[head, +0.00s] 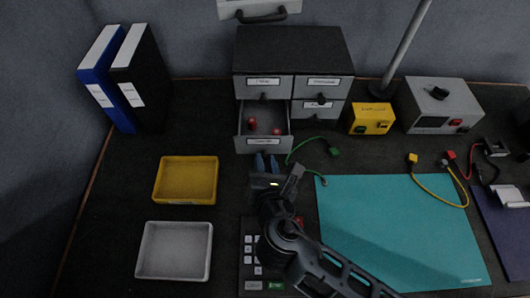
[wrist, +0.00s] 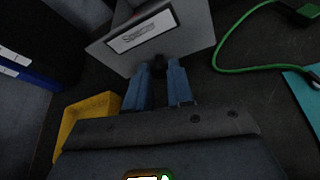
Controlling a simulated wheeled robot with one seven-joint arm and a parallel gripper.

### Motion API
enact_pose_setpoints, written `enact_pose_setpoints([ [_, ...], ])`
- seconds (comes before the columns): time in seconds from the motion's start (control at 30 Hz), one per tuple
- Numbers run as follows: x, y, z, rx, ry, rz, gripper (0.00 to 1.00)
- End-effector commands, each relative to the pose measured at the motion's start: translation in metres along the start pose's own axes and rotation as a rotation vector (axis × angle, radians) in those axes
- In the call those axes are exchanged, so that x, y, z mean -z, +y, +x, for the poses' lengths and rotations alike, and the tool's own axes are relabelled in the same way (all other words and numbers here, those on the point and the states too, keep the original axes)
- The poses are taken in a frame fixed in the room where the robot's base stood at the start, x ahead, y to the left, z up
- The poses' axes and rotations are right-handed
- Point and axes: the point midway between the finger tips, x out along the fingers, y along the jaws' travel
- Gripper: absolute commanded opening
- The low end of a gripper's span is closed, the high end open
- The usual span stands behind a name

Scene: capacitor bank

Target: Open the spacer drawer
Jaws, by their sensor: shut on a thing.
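The spacer drawer (head: 246,145) is the lower left drawer of the dark cabinet (head: 290,50). It stands pulled out, and small red pieces (head: 252,123) lie inside it. In the wrist view its grey front (wrist: 195,30) carries a white label (wrist: 140,32) that is hard to read. My gripper (head: 266,160) is at the drawer's front. In the wrist view my gripper (wrist: 159,75) has its blue fingers shut on the small dark knob (wrist: 158,66) below the label. The fingers partly hide the knob.
A yellow tray (head: 186,200) and a white tray (head: 148,272) lie at left, near two binders (head: 140,75). A green cable (head: 310,140) lies right of the drawer. A teal mat (head: 400,230) covers the right front. A keypad panel (head: 250,262) sits below my arm.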

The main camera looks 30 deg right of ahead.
Motion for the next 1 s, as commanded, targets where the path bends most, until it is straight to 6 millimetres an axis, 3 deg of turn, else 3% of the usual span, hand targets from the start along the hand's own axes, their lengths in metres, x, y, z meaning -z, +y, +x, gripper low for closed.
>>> enact_pose_setpoints([
  [0.27, 0.001, 0.000, -0.004, 0.000, 0.000, 0.001, 0.00],
  [0.3, 0.001, 0.000, -0.004, 0.000, 0.000, 0.001, 0.25],
  [0.53, 0.001, 0.000, -0.003, 0.000, 0.000, 0.001, 0.47],
  [0.83, 0.002, 0.000, -0.006, 0.000, 0.000, 0.000, 0.48],
  [1.0, 0.002, 0.000, -0.028, -0.002, 0.002, -0.001, 0.48],
])
